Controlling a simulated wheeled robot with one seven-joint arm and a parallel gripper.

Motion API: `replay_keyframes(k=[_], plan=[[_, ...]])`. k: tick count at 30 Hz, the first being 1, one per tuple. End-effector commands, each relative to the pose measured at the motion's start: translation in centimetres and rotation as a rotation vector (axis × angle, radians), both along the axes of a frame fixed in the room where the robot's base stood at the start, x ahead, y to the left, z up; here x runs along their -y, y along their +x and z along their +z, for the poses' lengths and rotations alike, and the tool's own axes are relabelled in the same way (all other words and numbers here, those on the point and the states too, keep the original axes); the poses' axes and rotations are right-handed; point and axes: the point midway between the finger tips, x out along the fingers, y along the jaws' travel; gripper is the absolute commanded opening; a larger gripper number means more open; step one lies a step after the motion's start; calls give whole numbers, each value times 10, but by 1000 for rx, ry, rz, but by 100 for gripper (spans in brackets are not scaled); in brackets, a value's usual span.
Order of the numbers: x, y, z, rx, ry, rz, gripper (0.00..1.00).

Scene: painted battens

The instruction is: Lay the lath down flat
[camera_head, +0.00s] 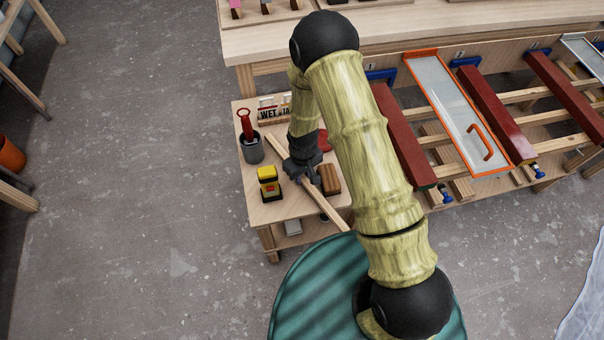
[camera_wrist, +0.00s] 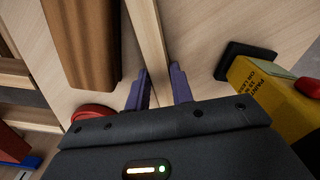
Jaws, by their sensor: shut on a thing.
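The lath (camera_head: 325,207) is a thin, pale wooden strip at the small side table. My gripper (camera_head: 302,179) is shut on it above the tabletop. In the head view the lath slants down to the right from the jaws, and its end reaches the table's front edge. In the wrist view the lath (camera_wrist: 147,30) runs up from between the purple fingers of my gripper (camera_wrist: 159,75). I cannot tell whether it touches the tabletop. My gripper hides part of it.
On the side table (camera_head: 265,212) are a yellow block (camera_head: 268,174), a brown block (camera_head: 331,179), a grey cup (camera_head: 252,150) with a red-handled tool, and a lettered sign (camera_head: 272,115). Red battens (camera_head: 497,115) and an orange-framed panel (camera_head: 455,110) rest on a rack to the right.

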Motion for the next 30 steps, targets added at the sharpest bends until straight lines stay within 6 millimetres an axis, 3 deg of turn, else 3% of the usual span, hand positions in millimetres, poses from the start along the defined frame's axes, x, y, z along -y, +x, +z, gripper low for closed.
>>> replay_keyframes(k=[5,6,9,22,30], plan=[[-2,-1,-3,0,0,4,0],[-2,-1,-4,0,0,5,25],[-2,-1,-3,0,0,5,45],[-1,0,5,1,1,1,45],[0,1,45,3,2,-1,45]])
